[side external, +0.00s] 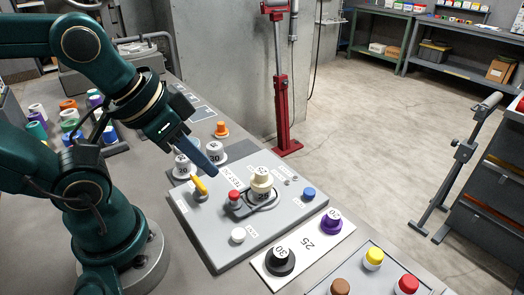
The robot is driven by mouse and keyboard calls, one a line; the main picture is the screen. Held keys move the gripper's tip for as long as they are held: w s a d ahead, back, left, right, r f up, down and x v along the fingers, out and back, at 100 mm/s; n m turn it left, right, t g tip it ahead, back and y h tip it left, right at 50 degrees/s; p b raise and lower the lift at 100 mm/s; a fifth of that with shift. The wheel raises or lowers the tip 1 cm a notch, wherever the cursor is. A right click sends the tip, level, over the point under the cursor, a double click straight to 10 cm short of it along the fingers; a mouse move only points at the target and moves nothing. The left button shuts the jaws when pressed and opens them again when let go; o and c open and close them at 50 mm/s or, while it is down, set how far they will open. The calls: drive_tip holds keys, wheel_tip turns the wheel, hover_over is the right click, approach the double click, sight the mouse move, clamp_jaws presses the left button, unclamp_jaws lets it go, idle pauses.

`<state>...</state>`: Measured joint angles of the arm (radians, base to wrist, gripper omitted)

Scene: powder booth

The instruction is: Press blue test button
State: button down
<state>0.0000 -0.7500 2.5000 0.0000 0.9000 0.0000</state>
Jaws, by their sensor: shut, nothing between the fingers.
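The blue button (308,193) stands up from the right part of a grey test panel (205,240) on the bench. Nothing covers it. My gripper (213,172) is shut and empty. It points down and right above the panel's upper left part, to the left of the blue button and well apart from it. The same panel carries a red button (233,196), a white button (238,234) and a tilted yellow lever (200,186). A beige-topped cylinder (261,181) stands in a dark loop between the red and blue buttons.
Grey-white numbered weights (214,151) stand behind the panel, near my gripper. A white plate (291,268) with a black weight (281,260) and a purple weight (330,221) lies along the panel's front right. A tray with coloured-capped jars (373,258) is at the bottom right.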

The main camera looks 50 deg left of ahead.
drive_tip(key=w+a+r+m+t+y, duration=0.2)
drive_tip(key=w+a+r+m, duration=0.1)
drive_tip(key=w+m, duration=0.3)
drive_tip(key=m+t, duration=0.1)
drive_tip(key=m, duration=1.8)
hover_over(308, 195)
wheel_tip(308, 195, down, 5)
drive_tip(key=shift+a, duration=0.1)
drive_tip(key=shift+f, duration=4.35)
